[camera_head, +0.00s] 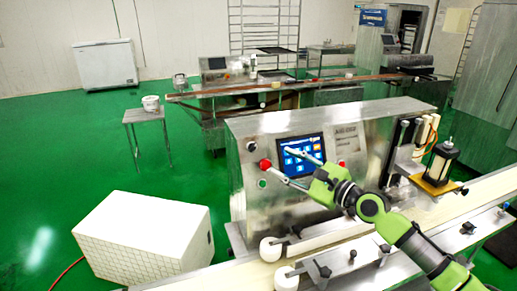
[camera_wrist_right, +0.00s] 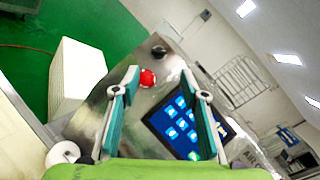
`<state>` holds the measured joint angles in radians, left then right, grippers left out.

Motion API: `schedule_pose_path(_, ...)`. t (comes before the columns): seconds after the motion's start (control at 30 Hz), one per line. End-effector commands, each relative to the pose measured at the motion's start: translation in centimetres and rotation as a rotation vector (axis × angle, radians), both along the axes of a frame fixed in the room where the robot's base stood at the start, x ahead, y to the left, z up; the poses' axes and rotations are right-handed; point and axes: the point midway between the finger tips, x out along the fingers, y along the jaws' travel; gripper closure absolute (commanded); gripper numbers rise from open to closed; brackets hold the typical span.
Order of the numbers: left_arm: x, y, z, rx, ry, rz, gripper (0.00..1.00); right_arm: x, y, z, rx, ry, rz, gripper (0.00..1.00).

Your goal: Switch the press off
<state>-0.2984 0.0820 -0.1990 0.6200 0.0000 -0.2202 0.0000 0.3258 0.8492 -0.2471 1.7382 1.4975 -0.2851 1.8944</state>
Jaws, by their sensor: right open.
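The press (camera_head: 345,115) is a steel box with a front panel. The panel has a lit blue touch screen (camera_head: 301,155), a red button (camera_head: 265,164) left of it, a dark knob (camera_head: 251,146) above the button and a green button (camera_head: 262,183) below. My right gripper (camera_head: 278,160) is open and empty in front of the panel, its fingers spread toward the red button and the screen. In the right wrist view the red button (camera_wrist_right: 147,78) shows between the fingers, near the left one, and the screen (camera_wrist_right: 185,120) lies by the right finger. Contact cannot be told.
A conveyor belt (camera_head: 490,195) runs along the front of the press, with white rollers (camera_head: 270,249) at its near end. A white tiled box (camera_head: 145,238) stands on the green floor at left. A small table (camera_head: 145,116) and another machine line (camera_head: 265,88) stand behind.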

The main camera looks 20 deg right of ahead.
Motion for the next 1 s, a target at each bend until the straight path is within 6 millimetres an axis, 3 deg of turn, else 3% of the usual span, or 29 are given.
schedule_pose_path(0.5,-0.1,-0.3,1.2,-0.003,0.001,0.0,1.0,8.6,4.3,0.0,-0.001,-0.001,0.001,0.6)
schedule_pose_path(0.7,-0.1,-0.3,1.2,-0.003,0.001,-0.001,1.0,9.9,5.0,0.0,-0.003,-0.001,0.001,0.6)
schedule_pose_path(1.0,-0.1,-0.3,1.2,-0.004,0.001,-0.001,1.0,10.1,5.0,0.0,-0.004,-0.001,0.002,0.6)
